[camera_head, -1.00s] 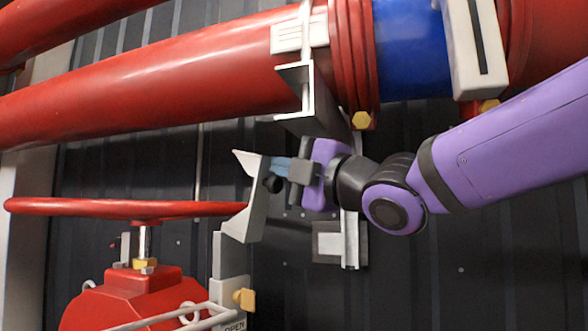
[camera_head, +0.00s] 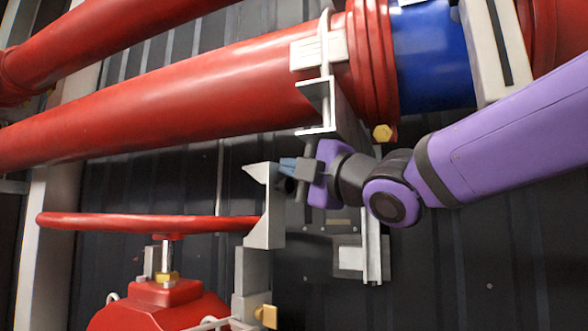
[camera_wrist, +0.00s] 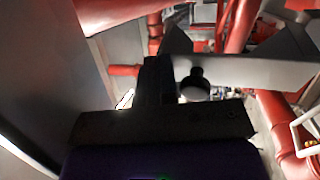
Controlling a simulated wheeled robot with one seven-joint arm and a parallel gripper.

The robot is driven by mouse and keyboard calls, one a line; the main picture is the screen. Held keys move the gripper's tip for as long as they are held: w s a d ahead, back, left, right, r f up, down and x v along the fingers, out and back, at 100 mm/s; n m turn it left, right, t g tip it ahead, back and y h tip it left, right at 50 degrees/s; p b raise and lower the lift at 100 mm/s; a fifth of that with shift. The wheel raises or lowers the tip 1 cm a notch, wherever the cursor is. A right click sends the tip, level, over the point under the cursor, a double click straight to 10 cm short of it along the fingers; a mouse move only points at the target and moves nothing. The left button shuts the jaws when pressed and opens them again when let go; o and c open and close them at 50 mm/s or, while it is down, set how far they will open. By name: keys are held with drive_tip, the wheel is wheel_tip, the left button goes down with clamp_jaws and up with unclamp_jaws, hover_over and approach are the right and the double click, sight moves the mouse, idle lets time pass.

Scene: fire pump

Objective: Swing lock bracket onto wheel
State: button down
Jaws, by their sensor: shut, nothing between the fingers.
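The lock bracket (camera_head: 265,222) is a light grey angled metal piece at the right edge of the red wheel (camera_head: 150,221) in the head view. The wheel's rim meets or overlaps the bracket there; I cannot tell if they touch. In the wrist view the bracket (camera_wrist: 255,72) spans the upper right, with a dark round knob (camera_wrist: 195,84) in front of it. My gripper (camera_head: 287,167) is shut and empty, with its fingertips at the upper right side of the bracket. The fingers (camera_wrist: 158,75) also show in the wrist view, just left of the knob. Contact with the bracket is unclear.
A thick red pipe (camera_head: 170,95) with a blue section (camera_head: 432,50) runs above. A grey pipe support (camera_head: 318,105) hangs close above my gripper. Dark wall panels are behind.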

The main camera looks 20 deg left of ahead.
drive_tip(key=v, duration=1)
drive_tip(key=shift+s+d, duration=0.2)
drive_tip(key=shift+d, duration=0.1)
drive_tip(key=shift+f, duration=0.15)
